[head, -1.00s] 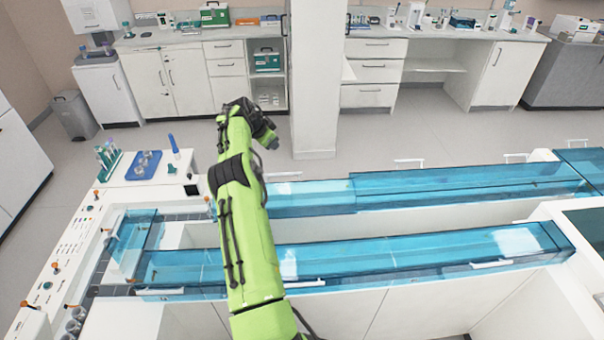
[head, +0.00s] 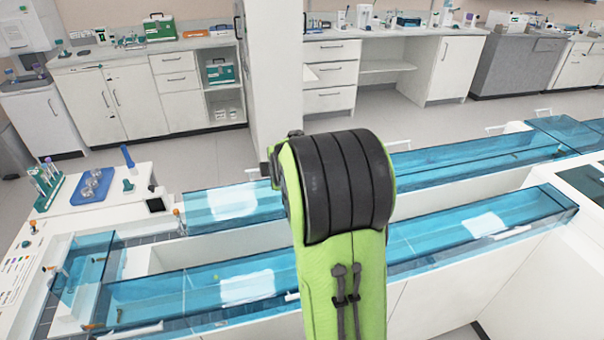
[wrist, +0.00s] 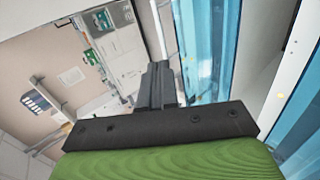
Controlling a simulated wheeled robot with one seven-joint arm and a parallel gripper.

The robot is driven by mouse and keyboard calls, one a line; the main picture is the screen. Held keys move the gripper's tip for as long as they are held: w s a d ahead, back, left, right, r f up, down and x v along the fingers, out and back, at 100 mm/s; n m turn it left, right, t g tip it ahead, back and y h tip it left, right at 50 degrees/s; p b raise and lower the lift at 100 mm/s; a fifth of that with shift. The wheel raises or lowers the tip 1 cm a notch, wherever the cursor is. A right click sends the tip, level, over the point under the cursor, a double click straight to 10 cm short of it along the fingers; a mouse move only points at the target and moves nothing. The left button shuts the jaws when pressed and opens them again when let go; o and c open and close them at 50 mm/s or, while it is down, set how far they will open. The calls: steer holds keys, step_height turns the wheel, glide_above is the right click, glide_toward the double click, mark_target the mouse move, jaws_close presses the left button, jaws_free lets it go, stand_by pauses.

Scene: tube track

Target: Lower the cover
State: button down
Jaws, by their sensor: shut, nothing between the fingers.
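Clear blue covers lie along two long tracks. The front cover (head: 420,240) runs from lower left to the right, with white handles (head: 512,232) on its near side. The rear cover (head: 440,165) runs behind it. A short cover (head: 88,262) spans the left end. I cannot tell whether any of these is raised or which is the task's cover. My gripper (wrist: 158,75) shows in the wrist view, its fingers together and empty, with a blue cover (wrist: 208,45) to their right. In the head view my arm hides the gripper and the middle of both tracks.
At the left end stand a tube rack (head: 47,185), a blue tray (head: 92,187) and a small blue bottle (head: 128,160) on a white top. White cabinets (head: 115,100) and a pillar (head: 275,70) stand behind. Open floor (head: 220,150) lies between the tracks and the cabinets.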

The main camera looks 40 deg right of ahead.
steer(key=shift+n, duration=0.3)
steer(key=x, duration=1.3)
steer(key=shift+w+f, duration=0.25)
steer(key=shift+w, duration=0.1)
steer(key=shift+r, duration=0.1)
steer(key=shift+w+d+r+p, duration=0.2)
steer(key=shift+w+p, duration=0.3)
steer(key=shift+p, duration=0.4)
steer(key=shift+g+y, duration=0.4)
steer(key=shift+g, duration=0.2)
steer(key=w+d+f+p, duration=0.1)
steer(key=w, duration=0.1)
steer(key=w+d, duration=0.1)
steer(key=w, duration=0.1)
steer(key=w+d+f+p, duration=0.1)
steer(key=w, duration=0.1)
steer(key=shift+w+d+f+p, duration=0.15)
steer(key=shift+w+f+p, duration=0.15)
steer(key=shift+p, duration=0.05)
steer(key=shift+w+d+f, duration=0.25)
steer(key=shift+w, duration=0.2)
steer(key=shift+w+d+f, duration=0.25)
steer(key=shift+w, duration=0.25)
